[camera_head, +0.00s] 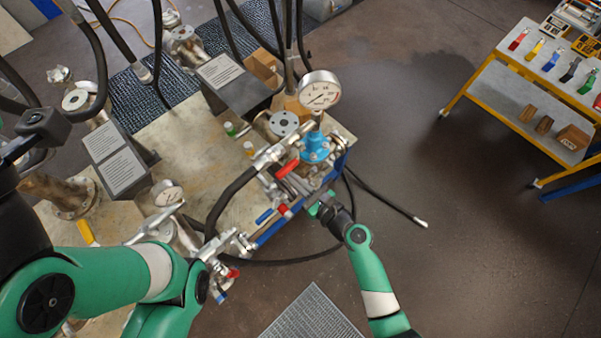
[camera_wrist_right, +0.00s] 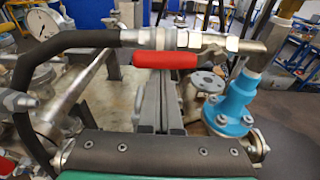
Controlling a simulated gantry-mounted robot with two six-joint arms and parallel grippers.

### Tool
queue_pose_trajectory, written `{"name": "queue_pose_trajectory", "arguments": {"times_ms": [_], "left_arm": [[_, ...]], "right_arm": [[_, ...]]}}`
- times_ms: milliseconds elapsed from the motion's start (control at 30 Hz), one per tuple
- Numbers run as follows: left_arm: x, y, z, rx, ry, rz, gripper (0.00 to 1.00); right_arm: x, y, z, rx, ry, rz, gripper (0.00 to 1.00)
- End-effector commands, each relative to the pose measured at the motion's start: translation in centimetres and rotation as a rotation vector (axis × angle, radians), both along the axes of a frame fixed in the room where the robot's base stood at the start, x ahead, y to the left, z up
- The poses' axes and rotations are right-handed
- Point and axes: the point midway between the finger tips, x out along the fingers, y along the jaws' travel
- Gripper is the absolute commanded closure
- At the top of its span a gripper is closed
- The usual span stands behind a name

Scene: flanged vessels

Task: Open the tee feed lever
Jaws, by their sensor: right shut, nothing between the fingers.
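A red lever (camera_head: 287,168) sits on a ball valve in the metal pipe run beside the blue valve body (camera_head: 316,147). In the right wrist view the red lever (camera_wrist_right: 166,60) lies lengthwise along the pipe, just below it. No label shows that marks it as the tee feed lever. My right gripper (camera_head: 297,184) is among the pipes at the bench's right end, close to the red lever. In the right wrist view its fingers (camera_wrist_right: 160,98) are shut and empty, their tips near the lever; contact cannot be told.
A pressure gauge (camera_head: 319,90) stands above the blue valve. A black hose (camera_head: 232,196) loops beside the pipe run. Other levers are close by, one blue (camera_head: 264,216) and one red (camera_head: 232,272). A yellow cart (camera_head: 500,88) stands at right; the floor between is mostly clear.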

Motion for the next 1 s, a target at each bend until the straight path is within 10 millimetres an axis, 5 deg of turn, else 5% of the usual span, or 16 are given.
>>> {"name": "queue_pose_trajectory", "arguments": {"times_ms": [200, 300, 600, 1000], "left_arm": [[0.0, 0.0, -4.9, 0.000, 0.001, 0.000, 0.50], [0.0, 0.0, -2.2, 0.000, 0.001, 0.000, 0.50], [0.0, 0.0, -1.7, 0.000, 0.000, 0.000, 0.50], [0.0, 0.0, -1.7, 0.000, 0.001, 0.000, 0.50]], "right_arm": [[0.6, 0.2, -4.9, 0.000, 0.000, -0.003, 1.00], [-1.8, -1.9, -2.8, 0.000, 0.003, -0.009, 1.00], [-6.5, -5.7, -2.2, 0.000, 0.002, -0.007, 1.00], [-7.1, -6.1, -2.1, 0.000, 0.000, -0.004, 1.00]]}}
